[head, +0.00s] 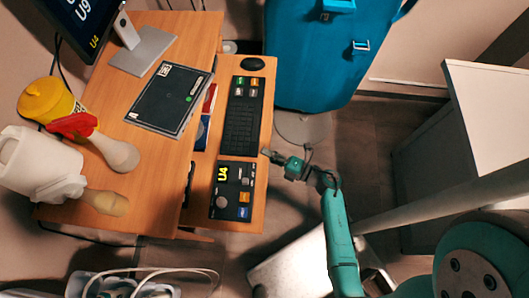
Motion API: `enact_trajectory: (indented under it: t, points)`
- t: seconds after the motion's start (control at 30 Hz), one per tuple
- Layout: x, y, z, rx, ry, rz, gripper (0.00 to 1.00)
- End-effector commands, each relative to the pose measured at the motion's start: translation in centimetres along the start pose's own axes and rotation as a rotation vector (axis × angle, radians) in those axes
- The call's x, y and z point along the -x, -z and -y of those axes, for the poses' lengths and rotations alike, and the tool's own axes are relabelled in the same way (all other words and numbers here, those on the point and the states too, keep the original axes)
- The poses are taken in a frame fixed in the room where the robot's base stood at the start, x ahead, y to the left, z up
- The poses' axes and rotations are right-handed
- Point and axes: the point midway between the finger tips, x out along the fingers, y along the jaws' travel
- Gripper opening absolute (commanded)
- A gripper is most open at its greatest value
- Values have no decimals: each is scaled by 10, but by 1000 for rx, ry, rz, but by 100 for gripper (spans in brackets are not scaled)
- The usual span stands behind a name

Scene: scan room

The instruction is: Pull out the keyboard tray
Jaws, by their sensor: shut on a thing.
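The keyboard tray (254,212) is a wooden shelf standing out to the right of the desk (160,165). It bears a black keyboard (242,127), a black control panel marked U4 (232,191) and a dark mouse (252,64). My gripper (268,154) is at the tray's right edge, about midway along it, and is shut on that edge. The fingertips are small in this view, and the underside of the tray is hidden.
A flat dark device (170,98) and a monitor stand (143,52) are on the desk. A teal case (330,50) stands beyond the tray's far end. A white cabinet (490,110) is at right. Floor shows between tray and cabinet.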

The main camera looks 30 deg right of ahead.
Motion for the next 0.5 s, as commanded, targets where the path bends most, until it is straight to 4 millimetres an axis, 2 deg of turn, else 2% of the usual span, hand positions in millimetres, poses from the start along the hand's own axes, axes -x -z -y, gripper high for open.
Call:
enact_trajectory:
  t: [0.2,0.23,0.3,0.5]
  points:
    - [0,0,0,-1,1,0,0]
    - [0,0,0,-1,1,0,26]
    - [0,0,0,-1,1,0,43]
    - [0,0,0,0,0,-1,44]
